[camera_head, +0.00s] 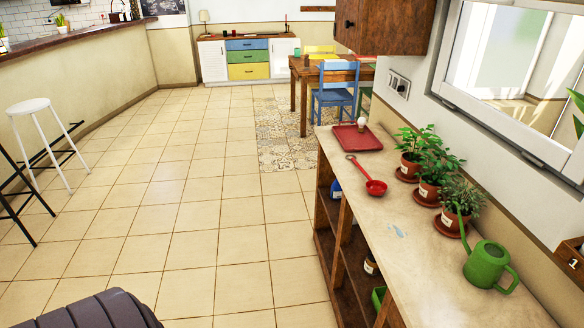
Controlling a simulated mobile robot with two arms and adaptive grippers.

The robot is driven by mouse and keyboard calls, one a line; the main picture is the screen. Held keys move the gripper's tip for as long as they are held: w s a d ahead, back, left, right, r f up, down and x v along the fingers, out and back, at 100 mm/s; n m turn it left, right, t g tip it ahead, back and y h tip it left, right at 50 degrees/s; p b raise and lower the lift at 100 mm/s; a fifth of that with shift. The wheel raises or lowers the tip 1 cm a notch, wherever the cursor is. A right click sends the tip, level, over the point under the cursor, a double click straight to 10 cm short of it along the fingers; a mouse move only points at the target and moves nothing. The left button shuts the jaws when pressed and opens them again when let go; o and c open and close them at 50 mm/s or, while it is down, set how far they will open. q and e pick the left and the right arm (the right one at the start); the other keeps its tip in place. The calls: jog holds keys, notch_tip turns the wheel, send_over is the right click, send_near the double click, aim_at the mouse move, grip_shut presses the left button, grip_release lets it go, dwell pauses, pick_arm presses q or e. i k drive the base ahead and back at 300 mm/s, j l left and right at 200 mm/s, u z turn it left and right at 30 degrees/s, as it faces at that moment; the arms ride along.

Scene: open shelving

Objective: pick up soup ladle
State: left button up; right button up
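The red soup ladle (375,187) lies on the light top of the open shelving unit (415,262). Its bowl is toward the right front and its thin handle points back and left, toward the shelf's left edge. It lies just in front of a red tray and apart from it. Neither of my grippers shows in the head view. Nothing touches the ladle.
A red tray (356,139) holds a small white-topped item. Several potted plants (437,172) line the wall side, with a green watering can (487,265) nearer. A wooden cabinet (386,24) hangs above the far end. The tiled floor (200,220) left of the shelving is clear.

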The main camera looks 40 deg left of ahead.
aim_at(376, 188)
jog(key=j+u, duration=0.1)
jog(key=u, duration=0.7)
